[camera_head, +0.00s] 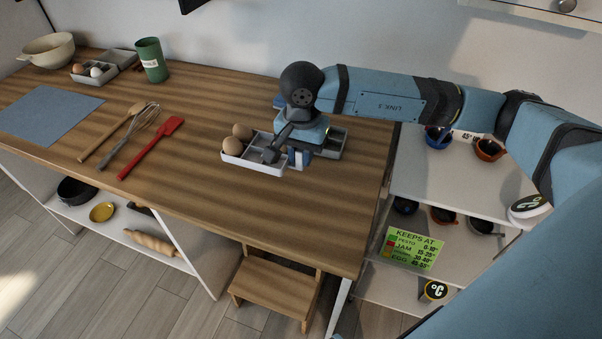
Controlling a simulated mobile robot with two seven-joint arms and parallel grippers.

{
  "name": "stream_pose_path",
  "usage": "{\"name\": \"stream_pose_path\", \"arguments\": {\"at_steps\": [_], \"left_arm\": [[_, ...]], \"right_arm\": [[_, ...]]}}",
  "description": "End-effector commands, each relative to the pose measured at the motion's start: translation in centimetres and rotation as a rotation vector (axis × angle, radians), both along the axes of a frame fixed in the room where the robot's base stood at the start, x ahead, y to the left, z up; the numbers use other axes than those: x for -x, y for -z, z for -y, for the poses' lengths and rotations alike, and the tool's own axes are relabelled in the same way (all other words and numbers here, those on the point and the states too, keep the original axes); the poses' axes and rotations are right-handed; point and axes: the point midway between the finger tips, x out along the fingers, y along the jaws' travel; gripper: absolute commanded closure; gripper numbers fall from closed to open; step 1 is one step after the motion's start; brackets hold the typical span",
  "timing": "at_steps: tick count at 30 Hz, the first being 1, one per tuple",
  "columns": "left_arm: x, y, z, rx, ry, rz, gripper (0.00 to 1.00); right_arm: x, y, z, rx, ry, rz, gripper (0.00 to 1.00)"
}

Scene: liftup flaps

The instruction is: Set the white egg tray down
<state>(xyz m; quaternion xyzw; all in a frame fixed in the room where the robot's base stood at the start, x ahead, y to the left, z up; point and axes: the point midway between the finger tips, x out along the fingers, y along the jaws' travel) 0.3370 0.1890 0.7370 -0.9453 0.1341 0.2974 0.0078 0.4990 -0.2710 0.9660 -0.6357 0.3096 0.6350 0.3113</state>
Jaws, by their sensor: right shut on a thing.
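The white egg tray (257,164) is at the right part of the wooden counter, with brown eggs (237,140) at its left end. My right gripper (285,154) comes down over the tray's right side and is shut on it. The gripper and wrist hide part of the tray. I cannot tell whether the tray's underside touches the counter or is slightly above it. My left gripper is not in view.
A grey tray (334,143) is just right of the gripper, partly hidden. A red spatula (152,147), whisk (138,127) and wooden spoon (112,132) lie to the left. Another egg tray (100,78) and a green cup (152,60) stand farther back. The counter's front right is bare.

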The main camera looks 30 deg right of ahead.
Motion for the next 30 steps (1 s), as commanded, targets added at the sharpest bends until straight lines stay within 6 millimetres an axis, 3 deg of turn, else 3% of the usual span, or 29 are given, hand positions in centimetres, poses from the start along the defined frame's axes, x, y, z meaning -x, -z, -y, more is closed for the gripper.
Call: {"name": "stream_pose_path", "arguments": {"at_steps": [3, 10, 16, 28, 29, 30], "left_arm": [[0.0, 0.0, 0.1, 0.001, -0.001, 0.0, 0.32], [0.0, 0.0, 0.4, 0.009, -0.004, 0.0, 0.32], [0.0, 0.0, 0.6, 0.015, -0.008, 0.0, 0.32], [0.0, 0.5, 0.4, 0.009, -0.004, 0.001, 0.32], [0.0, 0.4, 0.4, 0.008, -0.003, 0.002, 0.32], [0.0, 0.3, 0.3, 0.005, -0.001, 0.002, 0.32]], "right_arm": [[0.0, 1.8, 0.0, -0.001, 0.0, 0.001, 1.0], [0.0, 3.5, 0.0, -0.001, -0.001, 0.001, 1.0], [0.0, 6.4, 0.0, -0.001, 0.0, -0.001, 1.0], [0.0, 7.3, 0.0, -0.001, -0.001, 0.002, 1.0], [0.0, 7.3, 0.0, -0.001, -0.001, 0.001, 0.79], [0.0, 7.2, 0.0, -0.001, -0.001, 0.001, 0.7]]}}
